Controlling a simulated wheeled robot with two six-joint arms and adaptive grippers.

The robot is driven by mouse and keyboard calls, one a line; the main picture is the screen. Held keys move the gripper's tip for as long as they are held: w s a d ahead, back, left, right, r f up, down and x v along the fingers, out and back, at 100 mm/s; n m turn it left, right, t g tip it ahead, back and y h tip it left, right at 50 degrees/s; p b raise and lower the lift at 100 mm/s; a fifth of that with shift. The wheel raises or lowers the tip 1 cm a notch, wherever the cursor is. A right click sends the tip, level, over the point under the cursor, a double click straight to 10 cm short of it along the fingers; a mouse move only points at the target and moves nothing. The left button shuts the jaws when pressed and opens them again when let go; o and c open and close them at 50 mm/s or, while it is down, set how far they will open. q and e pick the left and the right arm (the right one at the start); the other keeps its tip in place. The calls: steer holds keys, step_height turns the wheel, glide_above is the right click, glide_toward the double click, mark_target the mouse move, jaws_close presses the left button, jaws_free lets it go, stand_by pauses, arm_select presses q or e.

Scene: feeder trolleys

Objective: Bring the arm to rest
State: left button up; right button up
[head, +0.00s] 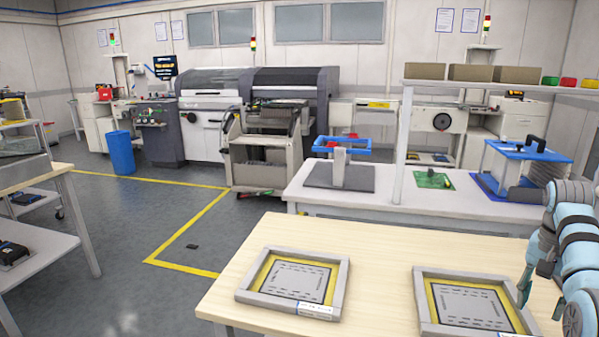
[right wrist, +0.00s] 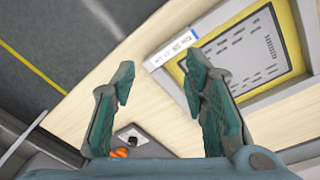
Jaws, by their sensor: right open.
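My right arm comes in at the right edge of the head view, over the right end of the light wooden table (head: 385,250). My right gripper (head: 527,283) points down there beside a framed plate (head: 423,300) with a grey rim and yellow border. In the right wrist view the two teal fingers of the right gripper (right wrist: 160,88) stand wide apart with nothing between them. A framed plate with a white label (right wrist: 172,48) shows beyond the fingers, at upper right. My left gripper is not in view.
A second framed plate (head: 240,293) lies left on the table, with bare wood between the two. Behind stands a white bench (head: 400,212) with a blue-topped fixture (head: 530,150). A blue bin (head: 121,153) stands on the open floor. A shelved trolley (head: 60,255) is at left.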

steer(key=s+d+m+g+h, duration=0.1)
steer(key=s+d+m, duration=0.4)
steer(key=s+d, duration=1.3)
steer(key=s+d+f+n+g+h, duration=0.1)
steer(key=s+d+f+n+h, duration=0.2)
steer(key=d+f+n+h, duration=0.7)
steer(key=s+d+f+n+t+y, duration=0.15)
steer(key=s+f+n, duration=0.25)
steer(key=s+f, duration=0.4)
steer(key=s+d+f+n+t, duration=0.1)
steer(key=s+f+n+t, duration=0.3)
steer(key=f, duration=0.6)
steer(key=s+a+f+g+y, duration=0.1)
steer(key=s+a+f+y, duration=0.25)
steer(key=a+f, duration=0.8)
steer(key=s+a+f+y, duration=0.2)
steer(key=s+a+f, duration=0.3)
steer(key=a+f, duration=0.65)
steer(key=s+a+f+m+y, duration=0.1)
steer(key=a+f+y, duration=0.15)
steer(key=a, duration=1.15)
steer(key=s+a+f+m+y, duration=0.15)
steer(key=a+f, duration=0.25)
steer(key=a, duration=1)
steer(key=w+p+v, duration=0.2)
steer(key=p+v, duration=1.2)
steer(key=shift+r+n+g+p, duration=0.3)
steer(key=shift+r+n+g, duration=0.05)
steer(key=shift+r+g, duration=0.15)
